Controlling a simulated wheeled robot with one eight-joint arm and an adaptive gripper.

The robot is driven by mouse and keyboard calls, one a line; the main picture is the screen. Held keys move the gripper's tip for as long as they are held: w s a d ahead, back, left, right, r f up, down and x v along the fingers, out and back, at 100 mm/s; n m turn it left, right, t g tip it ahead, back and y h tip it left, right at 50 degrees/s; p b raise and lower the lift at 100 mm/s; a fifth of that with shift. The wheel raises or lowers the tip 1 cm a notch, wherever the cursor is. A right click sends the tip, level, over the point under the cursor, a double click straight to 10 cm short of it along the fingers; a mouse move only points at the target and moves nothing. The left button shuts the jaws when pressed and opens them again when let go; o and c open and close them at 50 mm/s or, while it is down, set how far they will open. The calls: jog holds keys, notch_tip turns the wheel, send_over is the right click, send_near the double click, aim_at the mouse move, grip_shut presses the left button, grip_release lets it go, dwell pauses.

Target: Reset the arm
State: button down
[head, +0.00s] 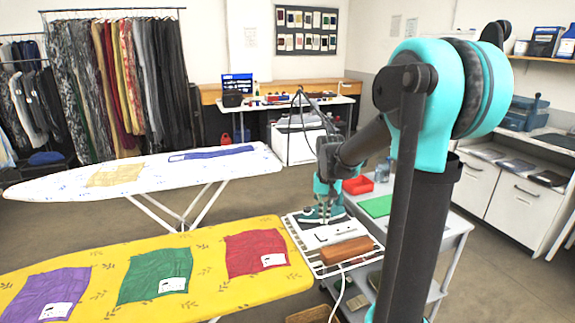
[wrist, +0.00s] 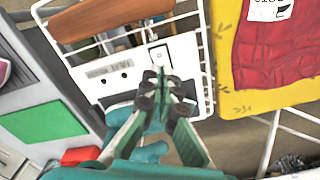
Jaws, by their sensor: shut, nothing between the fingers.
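My gripper (head: 322,200) hangs low over the white wire rack (head: 326,268) at the end of the yellow ironing board. In the wrist view its fingers (wrist: 162,86) meet at their tips with nothing between them. In the head view a teal and dark thing, seemingly an iron (head: 312,216), sits on the rack just below the gripper. Whether the fingers touch it, I cannot tell. My arm reaches in from the right of the head view.
A brown block (head: 346,250) lies on the rack. The yellow ironing board (head: 215,290) holds purple, green and red cloths. A grey cart (head: 455,226) carries a red tray (head: 358,185) and a green mat (head: 378,206). A white ironing board (head: 225,168) stands behind.

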jog(key=s+d+f+n+t, duration=0.1)
jog(key=s+f, duration=0.3)
jog(key=s, duration=0.6)
jog(key=s+d+f+n+t, duration=0.1)
jog(key=s+f, duration=0.3)
jog(key=s, duration=0.5)
jog(key=shift+s+d+t, duration=0.4)
jog(key=shift+d+t, duration=0.3)
jog(key=shift+t, duration=0.2)
